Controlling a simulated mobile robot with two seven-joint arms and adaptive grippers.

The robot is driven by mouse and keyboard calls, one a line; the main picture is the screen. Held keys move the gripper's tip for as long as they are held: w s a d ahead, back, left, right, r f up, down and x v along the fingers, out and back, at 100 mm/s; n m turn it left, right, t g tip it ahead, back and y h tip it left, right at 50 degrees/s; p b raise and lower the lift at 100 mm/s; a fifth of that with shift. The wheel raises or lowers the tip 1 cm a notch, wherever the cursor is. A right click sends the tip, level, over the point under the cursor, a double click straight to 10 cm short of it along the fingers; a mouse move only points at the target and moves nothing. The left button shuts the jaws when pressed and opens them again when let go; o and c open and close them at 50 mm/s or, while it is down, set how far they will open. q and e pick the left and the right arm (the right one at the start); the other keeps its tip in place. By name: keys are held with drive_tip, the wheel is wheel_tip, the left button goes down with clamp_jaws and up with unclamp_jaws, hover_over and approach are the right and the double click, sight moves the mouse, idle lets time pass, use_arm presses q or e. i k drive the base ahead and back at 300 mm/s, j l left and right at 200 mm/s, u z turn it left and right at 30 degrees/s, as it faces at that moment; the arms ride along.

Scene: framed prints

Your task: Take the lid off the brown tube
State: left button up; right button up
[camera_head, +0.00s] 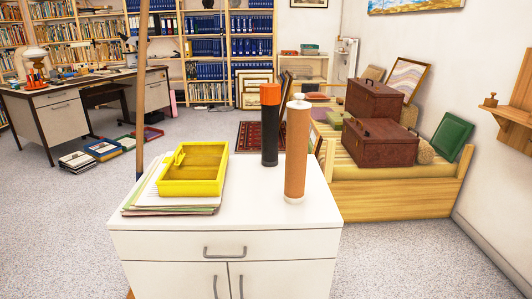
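The brown tube (296,154) stands upright near the right edge of a white cabinet top. Its lid (299,101) is white with a small knob and sits on the tube's upper end. A black tube (270,136) with an orange-red cap stands upright just behind it to the left. A gap shows between the two tubes. Neither of my grippers shows in the head view.
A yellow tray (163,189) lies on a stack of papers (142,211) at the left of the white cabinet (215,226). The cabinet's front and middle top are clear. A wooden bench with brown cases (385,144) stands behind right.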

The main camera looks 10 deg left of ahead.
sight(299, 105)
drive_tip(key=k, duration=0.3)
drive_tip(key=k+u, duration=0.2)
drive_tip(key=u, duration=0.25)
drive_tip(key=k+j+u, duration=0.1)
drive_tip(key=u, duration=0.35)
drive_tip(key=l+u, duration=0.15)
drive_tip(key=u, duration=0.2)
drive_tip(key=l+u, duration=0.2)
drive_tip(key=u, duration=0.15)
drive_tip(key=l+u, duration=0.2)
drive_tip(key=u, duration=0.15)
drive_tip(key=l, duration=4.7)
